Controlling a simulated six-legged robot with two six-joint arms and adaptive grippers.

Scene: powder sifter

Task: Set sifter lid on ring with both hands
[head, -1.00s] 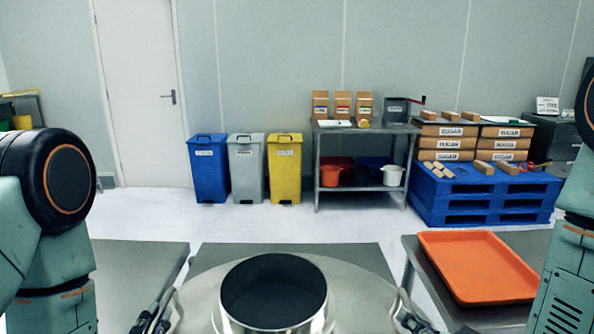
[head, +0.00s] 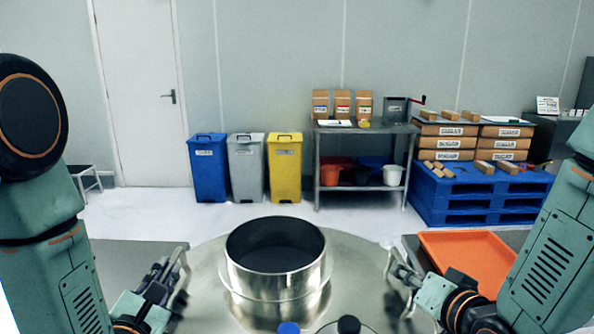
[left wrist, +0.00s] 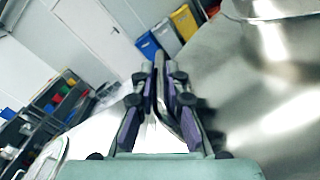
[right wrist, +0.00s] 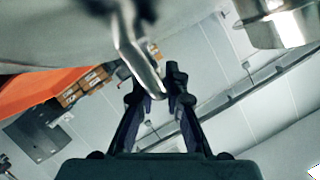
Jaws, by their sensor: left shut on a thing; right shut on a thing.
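The sifter lid (head: 345,285) is a wide shiny steel disc with a raised round collar (head: 275,280) that has a dark inside. It looks roughly level in the head view. My left gripper (head: 166,280) is shut on the lid's left bar handle; the bar shows between its fingers in the left wrist view (left wrist: 165,108). My right gripper (head: 400,272) is shut on the right handle, whose bent bar also shows in the right wrist view (right wrist: 138,60). The ring is not visible; I cannot tell the gap under the lid.
A blue knob (head: 288,328) and a black knob (head: 348,325) show at the bottom edge. An orange tray (head: 470,258) lies on a side table at the right. A grey table (head: 130,258) is at the left. Bins, shelf and pallet stand far back.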

